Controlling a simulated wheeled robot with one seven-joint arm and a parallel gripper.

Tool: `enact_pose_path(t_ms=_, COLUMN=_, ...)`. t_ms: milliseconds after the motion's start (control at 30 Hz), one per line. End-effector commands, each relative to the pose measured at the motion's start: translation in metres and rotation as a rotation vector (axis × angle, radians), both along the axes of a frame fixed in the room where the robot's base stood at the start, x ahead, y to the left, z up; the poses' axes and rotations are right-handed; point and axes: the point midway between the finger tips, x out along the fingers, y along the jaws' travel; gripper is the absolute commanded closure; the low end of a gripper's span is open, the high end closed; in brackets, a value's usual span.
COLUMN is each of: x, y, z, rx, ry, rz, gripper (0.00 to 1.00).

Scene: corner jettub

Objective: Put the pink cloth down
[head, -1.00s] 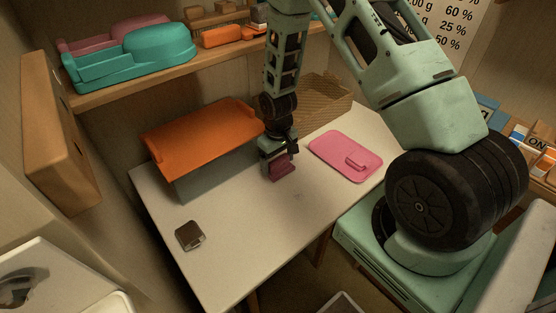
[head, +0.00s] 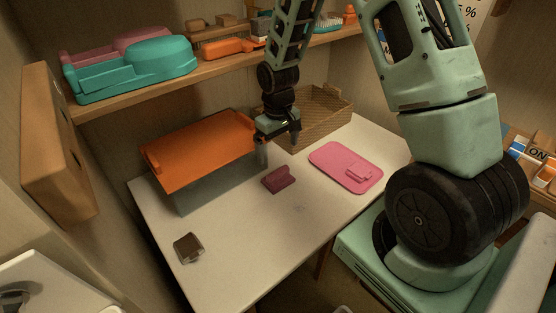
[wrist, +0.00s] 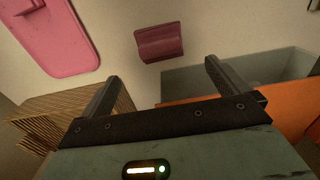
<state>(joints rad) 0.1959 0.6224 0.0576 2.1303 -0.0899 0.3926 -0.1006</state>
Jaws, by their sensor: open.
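The pink cloth (head: 278,179) is a small, dark pink folded piece lying on the white table in the head view. It also shows in the wrist view (wrist: 159,43), beyond the fingertips and apart from them. My gripper (head: 279,150) is open and empty above the table, behind the cloth in the head view. Its two spread fingers show in the wrist view (wrist: 162,75) with nothing between them.
An orange-topped bin (head: 203,150) stands left of the cloth, close to my gripper. A woven basket (head: 318,118) is behind. A pink board (head: 345,167) lies to the right. A small brown item (head: 188,247) lies front left. The table's front middle is clear.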

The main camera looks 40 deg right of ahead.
Motion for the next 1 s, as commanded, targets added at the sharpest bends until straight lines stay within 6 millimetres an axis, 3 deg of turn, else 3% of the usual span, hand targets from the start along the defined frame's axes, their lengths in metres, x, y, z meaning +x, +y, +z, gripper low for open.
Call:
enact_pose_path(t_ms=167, x=0.000, y=0.002, z=0.017, rx=0.001, ry=-0.002, rz=0.002, gripper=0.00)
enact_pose_path(t_ms=233, x=-0.001, y=0.012, z=0.026, rx=0.005, ry=-0.005, rz=0.018, gripper=0.00)
enact_pose_path(t_ms=367, x=-0.018, y=0.072, z=0.057, rx=0.030, ry=-0.016, rz=0.111, gripper=0.00)
enact_pose_path(t_ms=500, x=-0.074, y=0.161, z=0.104, rx=0.060, ry=-0.024, rz=0.285, gripper=0.00)
enact_pose_path(t_ms=633, x=-0.145, y=0.215, z=0.134, rx=0.068, ry=-0.020, rz=0.442, gripper=0.00)
enact_pose_path(t_ms=800, x=-0.216, y=0.241, z=0.152, rx=0.059, ry=-0.019, rz=0.584, gripper=0.00)
enact_pose_path(t_ms=900, x=-0.236, y=0.244, z=0.155, rx=0.053, ry=-0.019, rz=0.622, gripper=0.00)
enact_pose_path(t_ms=1000, x=-0.243, y=0.244, z=0.156, rx=0.050, ry=-0.018, rz=0.635, gripper=0.00)
